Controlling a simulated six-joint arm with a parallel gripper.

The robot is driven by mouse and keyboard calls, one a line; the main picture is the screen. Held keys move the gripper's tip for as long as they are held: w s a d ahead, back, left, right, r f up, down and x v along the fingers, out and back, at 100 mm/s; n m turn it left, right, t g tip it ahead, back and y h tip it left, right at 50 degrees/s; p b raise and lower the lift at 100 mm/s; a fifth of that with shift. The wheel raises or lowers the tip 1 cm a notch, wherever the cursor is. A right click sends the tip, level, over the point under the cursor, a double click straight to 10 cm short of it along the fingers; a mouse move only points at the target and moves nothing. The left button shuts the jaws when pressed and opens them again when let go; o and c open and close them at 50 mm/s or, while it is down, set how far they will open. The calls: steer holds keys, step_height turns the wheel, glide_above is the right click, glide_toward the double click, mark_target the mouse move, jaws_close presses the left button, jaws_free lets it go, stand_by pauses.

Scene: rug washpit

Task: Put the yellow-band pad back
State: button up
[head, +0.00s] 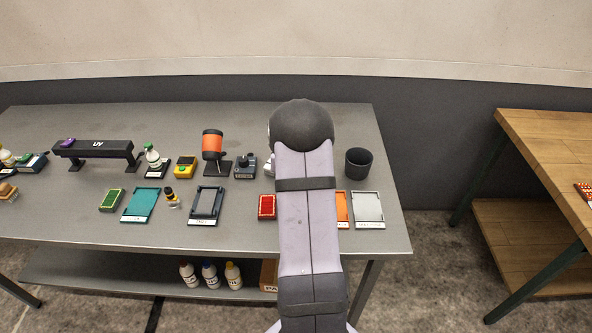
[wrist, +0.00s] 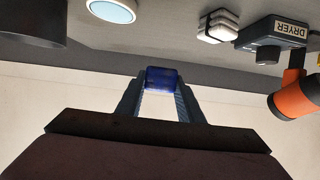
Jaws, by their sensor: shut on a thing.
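My gripper (wrist: 160,84) is shut on a small dark blue block (wrist: 162,77), held between its fingertips in the wrist view. I cannot make out a yellow band on this block. In the head view my arm hides the gripper and the held block. A green pad with a yellowish edge (head: 111,200) lies on the table at left. A red pad (head: 267,206) lies just left of my arm. Flat trays stand along the front: teal (head: 140,204), dark-rimmed grey (head: 206,204), orange (head: 343,208), partly hidden, and light grey (head: 368,207).
A dark cup (head: 358,163) stands at back right. A wooden table (head: 550,140) is at right.

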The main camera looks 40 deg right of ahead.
steer(key=shift+f+p, duration=0.45)
steer(key=shift+f, duration=1.95)
steer(key=shift+f, duration=0.15)
steer(key=shift+f+p, duration=0.5)
steer(key=shift+f, duration=1.4)
steer(key=shift+f, duration=0.2)
steer(key=o, duration=1)
